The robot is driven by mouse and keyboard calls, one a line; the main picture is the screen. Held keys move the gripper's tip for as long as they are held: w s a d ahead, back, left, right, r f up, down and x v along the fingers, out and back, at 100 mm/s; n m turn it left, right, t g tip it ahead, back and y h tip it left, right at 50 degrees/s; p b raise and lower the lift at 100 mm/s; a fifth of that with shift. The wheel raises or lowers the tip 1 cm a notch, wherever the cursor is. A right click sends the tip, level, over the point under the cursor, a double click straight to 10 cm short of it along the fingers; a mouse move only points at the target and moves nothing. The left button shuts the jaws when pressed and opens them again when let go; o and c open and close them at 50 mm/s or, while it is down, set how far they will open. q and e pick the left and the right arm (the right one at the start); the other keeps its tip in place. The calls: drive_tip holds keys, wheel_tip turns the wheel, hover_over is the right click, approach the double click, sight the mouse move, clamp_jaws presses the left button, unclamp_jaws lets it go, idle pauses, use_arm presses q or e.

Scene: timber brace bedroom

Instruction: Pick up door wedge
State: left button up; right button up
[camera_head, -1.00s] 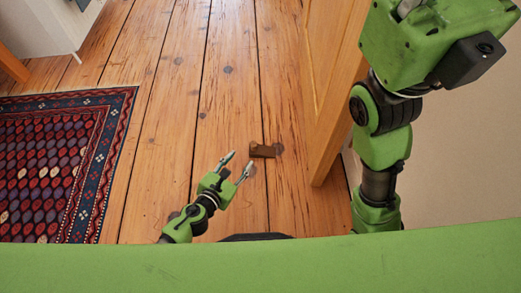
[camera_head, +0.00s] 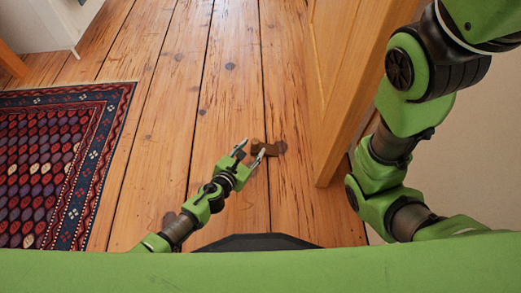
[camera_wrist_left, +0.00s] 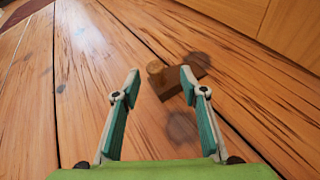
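The door wedge (camera_head: 263,148) is a small dark brown block lying on the plank floor, left of the wooden door's bottom corner. In the left wrist view the wedge (camera_wrist_left: 172,82) lies just ahead of the fingertips, with a lighter round end on its left. My left gripper (camera_head: 251,150) is open and empty, its fingertips close to the wedge. In the left wrist view the two teal-padded fingers (camera_wrist_left: 160,84) are spread apart, the right fingertip overlapping the wedge in the picture. I cannot tell whether it touches. My right gripper is out of view; only its arm shows at right.
A wooden door (camera_head: 345,90) stands just right of the wedge. A patterned red and blue rug (camera_head: 60,165) lies at left. A white piece of furniture (camera_head: 50,22) stands at the upper left. The plank floor (camera_head: 190,110) between is clear.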

sight(254, 143)
use_arm(q)
drive_tip(key=x, duration=0.1)
drive_tip(key=b+x, duration=0.1)
drive_tip(key=x, duration=0.1)
drive_tip(key=b+x, duration=0.1)
drive_tip(key=x, duration=0.1)
drive_tip(key=shift+w+a, duration=0.2)
drive_tip(key=shift+a, duration=0.1)
drive_tip(key=shift+r, duration=0.1)
clamp_jaws()
